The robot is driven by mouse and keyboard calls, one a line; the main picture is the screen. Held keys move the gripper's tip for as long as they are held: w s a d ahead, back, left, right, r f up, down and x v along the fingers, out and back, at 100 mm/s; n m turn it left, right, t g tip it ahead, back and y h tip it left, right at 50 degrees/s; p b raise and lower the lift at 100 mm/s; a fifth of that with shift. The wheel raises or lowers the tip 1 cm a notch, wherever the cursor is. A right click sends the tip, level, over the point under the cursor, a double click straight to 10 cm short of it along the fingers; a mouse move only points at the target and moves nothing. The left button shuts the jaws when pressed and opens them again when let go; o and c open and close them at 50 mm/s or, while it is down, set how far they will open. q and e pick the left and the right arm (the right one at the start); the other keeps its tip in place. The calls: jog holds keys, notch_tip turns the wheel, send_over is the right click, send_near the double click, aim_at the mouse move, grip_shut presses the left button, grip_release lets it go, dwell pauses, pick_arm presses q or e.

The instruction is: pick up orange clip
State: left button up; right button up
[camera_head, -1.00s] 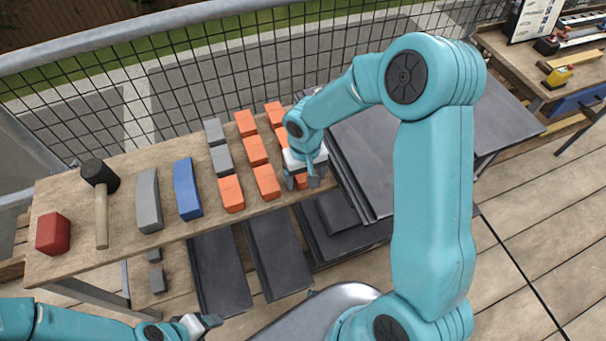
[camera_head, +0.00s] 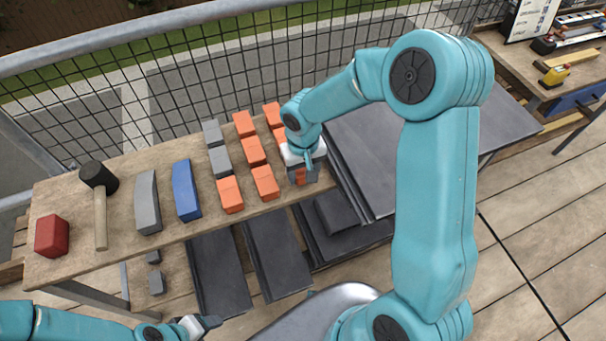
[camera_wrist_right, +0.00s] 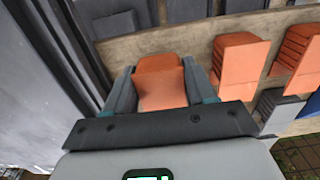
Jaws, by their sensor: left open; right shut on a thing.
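Several orange clips stand in two columns on the wooden bench (camera_head: 130,215), one of them an orange clip (camera_head: 265,183) left of my right gripper. My right gripper (camera_head: 301,176) is at the bench's right end, shut on an orange clip (camera_head: 300,175). In the right wrist view the held orange clip (camera_wrist_right: 160,85) sits between the two grey fingers of my right gripper (camera_wrist_right: 162,90). My left gripper (camera_head: 212,321) is open and empty at the bottom, low in front of the bench. The head view hides part of the held clip behind the gripper.
Grey clips (camera_head: 220,160), a blue block (camera_head: 186,190), a grey block (camera_head: 147,203), a mallet (camera_head: 100,205) and a red block (camera_head: 52,235) lie on the bench. Dark tiles (camera_head: 365,150) are stacked to the right. A mesh fence (camera_head: 200,85) runs behind.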

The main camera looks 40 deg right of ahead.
aim_at(303, 170)
notch_tip(303, 170, up, 18)
jog(key=p, duration=0.1)
jog(key=shift+f, duration=0.2)
